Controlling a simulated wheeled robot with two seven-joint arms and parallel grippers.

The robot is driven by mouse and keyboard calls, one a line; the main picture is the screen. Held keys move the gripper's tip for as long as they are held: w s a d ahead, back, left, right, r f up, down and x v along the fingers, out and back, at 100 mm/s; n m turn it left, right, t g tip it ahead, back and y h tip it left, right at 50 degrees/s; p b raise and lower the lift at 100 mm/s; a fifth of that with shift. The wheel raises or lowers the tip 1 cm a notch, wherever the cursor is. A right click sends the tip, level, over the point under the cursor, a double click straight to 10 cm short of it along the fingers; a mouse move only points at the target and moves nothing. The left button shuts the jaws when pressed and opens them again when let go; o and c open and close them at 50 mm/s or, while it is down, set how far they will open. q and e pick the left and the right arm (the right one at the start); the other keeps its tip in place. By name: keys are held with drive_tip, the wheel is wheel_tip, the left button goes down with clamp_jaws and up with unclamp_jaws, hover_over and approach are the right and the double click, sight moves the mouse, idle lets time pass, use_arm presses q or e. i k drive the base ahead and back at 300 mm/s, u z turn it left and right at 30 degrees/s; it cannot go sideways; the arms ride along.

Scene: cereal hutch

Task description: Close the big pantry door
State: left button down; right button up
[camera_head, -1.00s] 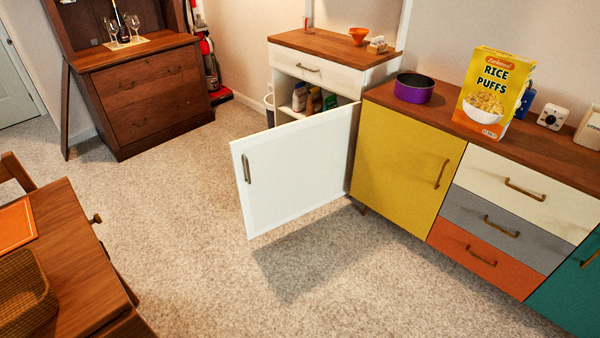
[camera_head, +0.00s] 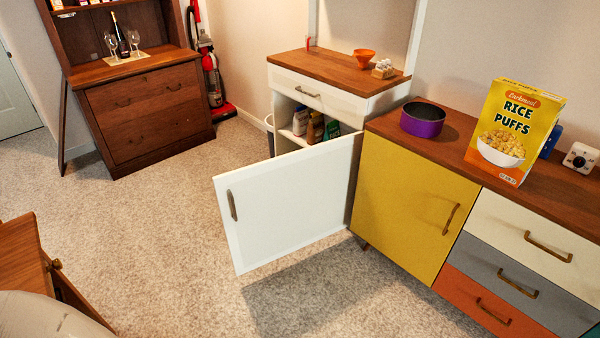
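The white pantry door (camera_head: 288,200) stands wide open on the low white cabinet (camera_head: 318,96). It is hinged at its right edge, near the yellow cabinet. Its bronze handle (camera_head: 232,205) is at the free left edge. Behind the door, packages (camera_head: 315,127) stand on a shelf inside the cabinet, their lower parts partly hidden. Neither of my grippers is in view. A rounded pale shape at the lower left edge may be part of my own arm.
The yellow cabinet (camera_head: 403,205) stands right beside the door. A wooden table (camera_head: 25,265) is at the lower left. A dark wooden hutch (camera_head: 150,115) and a red vacuum (camera_head: 213,80) are at the back. Carpet (camera_head: 150,220) left of the door is clear.

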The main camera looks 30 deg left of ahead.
sight(271, 209)
drive_tip(key=z, duration=0.25)
drive_tip(key=i, duration=1.15)
drive_tip(key=u, duration=1.05)
drive_tip(key=i, duration=0.7)
drive_tip(key=u, duration=0.6)
